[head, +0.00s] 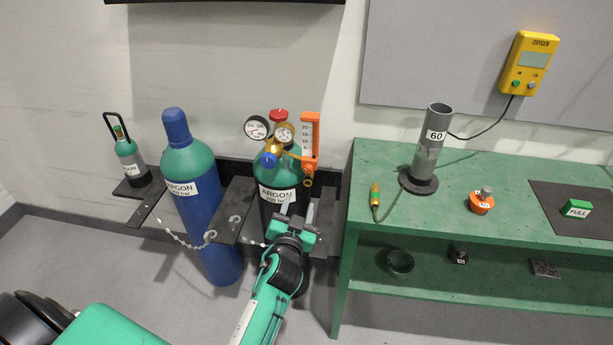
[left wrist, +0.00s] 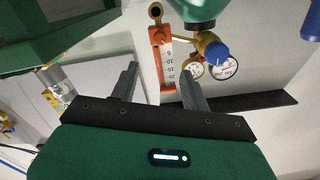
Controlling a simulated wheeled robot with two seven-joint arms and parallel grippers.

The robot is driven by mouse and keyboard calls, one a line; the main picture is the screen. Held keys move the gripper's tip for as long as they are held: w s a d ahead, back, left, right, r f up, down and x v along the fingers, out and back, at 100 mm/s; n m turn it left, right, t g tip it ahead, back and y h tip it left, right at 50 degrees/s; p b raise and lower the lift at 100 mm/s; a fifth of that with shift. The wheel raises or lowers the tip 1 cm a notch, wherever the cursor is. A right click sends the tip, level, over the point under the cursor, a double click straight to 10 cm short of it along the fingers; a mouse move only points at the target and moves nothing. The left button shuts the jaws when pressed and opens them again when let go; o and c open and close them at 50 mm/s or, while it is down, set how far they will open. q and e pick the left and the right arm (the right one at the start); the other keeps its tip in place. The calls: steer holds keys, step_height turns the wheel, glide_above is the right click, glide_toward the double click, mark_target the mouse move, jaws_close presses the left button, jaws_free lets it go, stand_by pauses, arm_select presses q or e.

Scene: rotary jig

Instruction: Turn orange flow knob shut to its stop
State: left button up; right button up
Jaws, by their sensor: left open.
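The orange flowmeter (head: 316,135) with a white scale stands at the right of the regulator on the green-topped argon cylinder (head: 279,199). I cannot clearly tell the orange flow knob from the flowmeter's orange body. In the left wrist view the flowmeter (left wrist: 155,50) appears upside down, beyond and between my fingertips. My left gripper (head: 298,210) is open and empty, in front of the cylinder and below the flowmeter. Its two fingers (left wrist: 158,76) show apart in the left wrist view. The right gripper is not in view.
A blue knob (head: 268,160), red knob (head: 279,114) and two gauges crowd the regulator. A blue argon cylinder (head: 207,218) stands left, with a chain (head: 181,240) nearby. A green bench (head: 375,160) stands close on the right, carrying a grey tube (head: 430,145).

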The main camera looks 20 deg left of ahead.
arm_select(q)
steer(key=p, duration=0.1)
glide_toward(308, 170)
steer(key=w, duration=0.1)
steer(key=x, duration=0.5)
steer(key=shift+w+a+p, duration=0.2)
steer(key=shift+a+p, duration=0.05)
steer(key=shift+p, duration=0.05)
steer(key=shift+w+a+f, duration=0.1)
steer(key=shift+w+a, duration=0.05)
steer(key=shift+w, duration=0.5)
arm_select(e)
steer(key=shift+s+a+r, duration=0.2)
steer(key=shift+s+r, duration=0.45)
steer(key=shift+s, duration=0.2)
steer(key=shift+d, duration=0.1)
arm_select(q)
steer(key=c, duration=1)
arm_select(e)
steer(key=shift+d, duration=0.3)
